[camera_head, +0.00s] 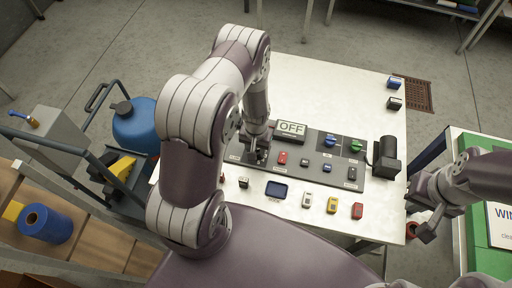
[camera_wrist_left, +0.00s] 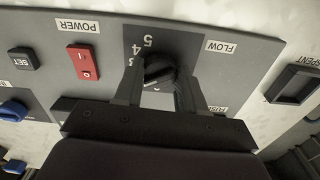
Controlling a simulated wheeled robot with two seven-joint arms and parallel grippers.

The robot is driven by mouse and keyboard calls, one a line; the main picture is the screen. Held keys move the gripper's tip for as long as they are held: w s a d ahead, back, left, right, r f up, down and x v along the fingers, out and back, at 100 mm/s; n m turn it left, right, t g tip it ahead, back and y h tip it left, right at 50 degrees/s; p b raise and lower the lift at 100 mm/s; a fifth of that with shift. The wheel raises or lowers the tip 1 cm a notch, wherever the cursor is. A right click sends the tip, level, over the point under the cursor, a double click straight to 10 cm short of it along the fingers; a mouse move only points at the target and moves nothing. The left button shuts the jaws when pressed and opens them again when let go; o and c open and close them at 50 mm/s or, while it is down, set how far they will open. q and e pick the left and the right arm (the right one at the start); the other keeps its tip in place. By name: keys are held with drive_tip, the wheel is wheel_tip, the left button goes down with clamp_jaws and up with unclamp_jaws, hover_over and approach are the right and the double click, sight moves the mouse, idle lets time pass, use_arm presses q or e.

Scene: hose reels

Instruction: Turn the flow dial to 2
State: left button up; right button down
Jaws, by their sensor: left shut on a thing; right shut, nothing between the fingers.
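The flow dial (camera_wrist_left: 158,70) is a black round knob under the FLOW label in the left wrist view. The printed numbers 5 and 4 show beside it, and a 3 partly. My left gripper (camera_wrist_left: 155,92) is shut on the dial, one finger on each side. In the head view my left gripper (camera_head: 258,153) reaches down to the left end of the grey control panel (camera_head: 315,172) and hides the dial there. The dial's setting cannot be read clearly. My right gripper (camera_head: 421,230) is shut and empty off the table's right edge.
Next to the dial are a red power switch (camera_wrist_left: 83,62) and a SET button (camera_wrist_left: 23,58). Several small coloured items, including a yellow one (camera_head: 332,205), line the table front.

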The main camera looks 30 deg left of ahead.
sight(256, 149)
use_arm(q)
drive_tip(key=o, duration=1.1)
drive_tip(key=shift+c, duration=0.2)
wheel_tip(256, 149, up, 13)
drive_tip(key=b, duration=0.2)
drive_tip(key=shift+f, duration=0.1)
drive_tip(key=s+d+r+m+t+b, duration=0.1)
drive_tip(key=s+d+r+m, duration=0.1)
drive_tip(key=s+d+r, duration=0.3)
drive_tip(key=s+r, duration=0.3)
drive_tip(key=r, duration=0.3)
drive_tip(key=shift+s, duration=0.4)
